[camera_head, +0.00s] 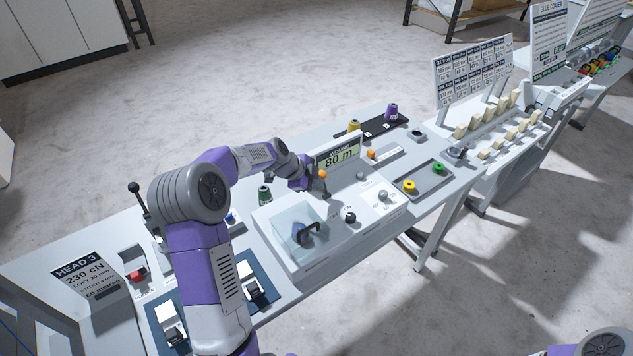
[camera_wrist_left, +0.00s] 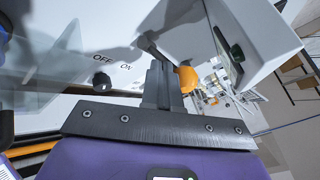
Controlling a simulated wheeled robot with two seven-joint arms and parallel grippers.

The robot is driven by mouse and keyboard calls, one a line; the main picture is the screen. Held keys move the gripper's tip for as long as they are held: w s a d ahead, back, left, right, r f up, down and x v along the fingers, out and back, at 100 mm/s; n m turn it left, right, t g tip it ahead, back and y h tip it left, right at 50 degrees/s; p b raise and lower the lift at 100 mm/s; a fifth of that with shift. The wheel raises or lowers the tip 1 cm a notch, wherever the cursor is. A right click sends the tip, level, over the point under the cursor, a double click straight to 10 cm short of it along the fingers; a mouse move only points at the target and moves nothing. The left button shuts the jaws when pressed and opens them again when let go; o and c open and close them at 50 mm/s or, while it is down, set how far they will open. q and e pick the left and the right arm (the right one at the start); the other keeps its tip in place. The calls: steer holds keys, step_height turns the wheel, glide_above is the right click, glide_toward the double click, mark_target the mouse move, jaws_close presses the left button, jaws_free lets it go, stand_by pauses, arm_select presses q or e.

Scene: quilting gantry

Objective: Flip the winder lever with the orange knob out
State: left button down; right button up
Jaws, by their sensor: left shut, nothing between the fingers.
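The winder lever's orange knob (camera_head: 323,174) stands on a short dark stem at the back of the white winder unit (camera_head: 335,230), just in front of the display reading 80 m. My left gripper (camera_head: 311,184) is shut and empty, with its tips close beside the lever, on its left in the head view. In the left wrist view the shut fingers (camera_wrist_left: 160,82) are next to the orange knob (camera_wrist_left: 187,79), which is partly hidden behind them. I cannot tell whether they touch. My right gripper is not in view.
The winder unit carries a clear cover (camera_head: 290,222) with a dark handle, a black OFF/ON knob (camera_head: 350,217) and a silver knob (camera_head: 383,195). The display (camera_head: 338,155) stands close behind the gripper.

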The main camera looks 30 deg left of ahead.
arm_select(q)
steer(key=shift+w+a+f+h+b, duration=0.25)
steer(key=shift+w+a+h+b, duration=0.15)
steer(key=shift+w+h+b, duration=0.1)
steer(key=shift+a+f+n+b, duration=0.15)
steer(key=shift+a+n+b, duration=0.15)
steer(key=shift+b, duration=0.55)
steer(key=shift+r, duration=0.2)
